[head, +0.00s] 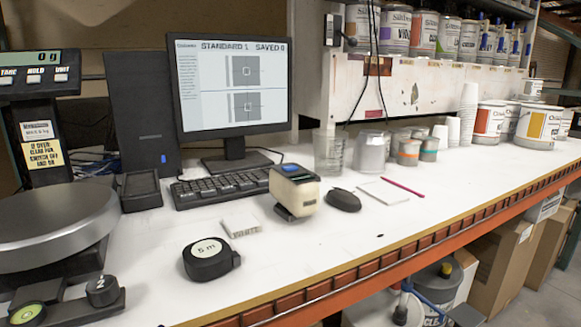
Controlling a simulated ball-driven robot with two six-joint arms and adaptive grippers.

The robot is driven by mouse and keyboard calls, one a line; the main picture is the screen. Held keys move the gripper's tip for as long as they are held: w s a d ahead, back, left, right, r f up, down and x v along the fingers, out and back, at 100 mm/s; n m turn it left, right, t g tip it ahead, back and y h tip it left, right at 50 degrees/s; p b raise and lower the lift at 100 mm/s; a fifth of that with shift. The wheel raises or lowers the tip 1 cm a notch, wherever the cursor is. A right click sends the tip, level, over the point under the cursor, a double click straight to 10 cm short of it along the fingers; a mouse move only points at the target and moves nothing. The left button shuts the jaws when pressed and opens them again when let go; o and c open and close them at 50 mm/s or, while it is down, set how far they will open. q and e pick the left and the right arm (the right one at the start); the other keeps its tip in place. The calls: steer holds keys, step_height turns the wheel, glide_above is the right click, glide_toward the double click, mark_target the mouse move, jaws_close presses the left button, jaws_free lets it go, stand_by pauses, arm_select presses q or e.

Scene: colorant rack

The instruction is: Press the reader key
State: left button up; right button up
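A small cream and black handheld device with a blue-green screen on top, which looks like the reader (296,192), stands on the white bench in front of the keyboard. Its key is too small to make out clearly. The monitor (232,84) behind it reads "STANDARD 1 SAVED 0" and shows two grey squares with small outlined boxes. Neither of my grippers is in view, and nothing touches the reader.
A black keyboard (220,186) is behind the reader and a mouse (344,200) is to its right. A tape measure (210,260) and a small white block (241,225) are in front. A scale (50,228) fills the left. Cans and cups stand at the back right. The bench's front right is clear.

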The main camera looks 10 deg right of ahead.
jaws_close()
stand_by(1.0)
